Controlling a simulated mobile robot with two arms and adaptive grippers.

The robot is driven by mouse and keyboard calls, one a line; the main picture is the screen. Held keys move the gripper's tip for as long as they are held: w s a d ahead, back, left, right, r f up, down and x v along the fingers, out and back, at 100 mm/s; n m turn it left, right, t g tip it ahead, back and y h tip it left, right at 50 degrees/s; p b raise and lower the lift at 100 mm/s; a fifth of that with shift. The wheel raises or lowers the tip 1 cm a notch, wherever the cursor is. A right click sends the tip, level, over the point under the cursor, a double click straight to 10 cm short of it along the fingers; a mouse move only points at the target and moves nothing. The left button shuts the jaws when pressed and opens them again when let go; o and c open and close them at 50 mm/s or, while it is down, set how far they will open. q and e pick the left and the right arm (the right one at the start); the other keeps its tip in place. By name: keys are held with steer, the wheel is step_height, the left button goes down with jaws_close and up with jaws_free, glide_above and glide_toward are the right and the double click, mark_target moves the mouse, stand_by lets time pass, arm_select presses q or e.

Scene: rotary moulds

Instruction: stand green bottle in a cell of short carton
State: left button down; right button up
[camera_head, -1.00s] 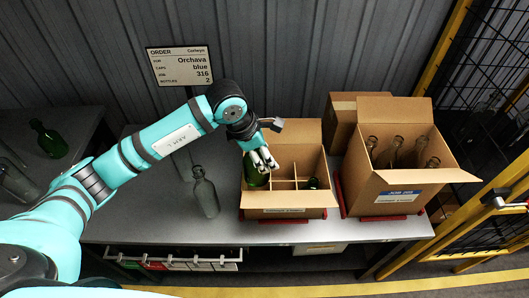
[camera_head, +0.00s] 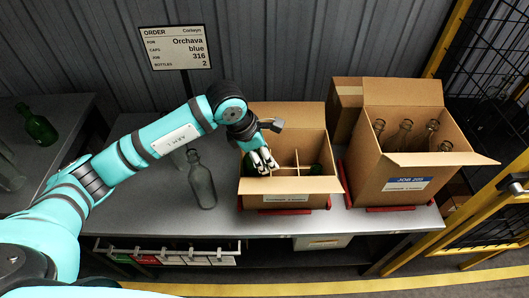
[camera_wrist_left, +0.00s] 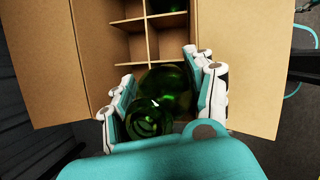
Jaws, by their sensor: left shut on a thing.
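My left gripper (camera_head: 262,161) is shut on the green bottle (camera_head: 248,167) at the left part of the short carton (camera_head: 290,187). In the left wrist view the bottle (camera_wrist_left: 148,117) sits between the fingers of the gripper (camera_wrist_left: 160,95), mouth toward the camera and slightly tilted in the picture. Its lower part is inside the carton (camera_wrist_left: 60,60); its base is hidden, so I cannot tell whether it touches the floor. Another green bottle (camera_head: 316,169) stands in a right-hand cell. Dividers (camera_wrist_left: 122,47) separate the cells. My right gripper is not in view.
A taller carton (camera_head: 405,165) with several clear bottles stands to the right. A clear bottle (camera_head: 201,182) stands on the table (camera_head: 150,215) left of the short carton. A green bottle (camera_head: 38,125) is on the far left table. An order sign (camera_head: 178,46) stands behind.

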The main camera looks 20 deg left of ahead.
arm_select(q)
steer(key=shift+f, duration=0.5)
steer(key=shift+c, duration=1.9)
jaws_free()
steer(key=o, duration=0.4)
steer(key=shift+r+p, duration=2.3)
steer(key=shift+r, duration=2.75)
steer(key=shift+s+f, duration=0.1)
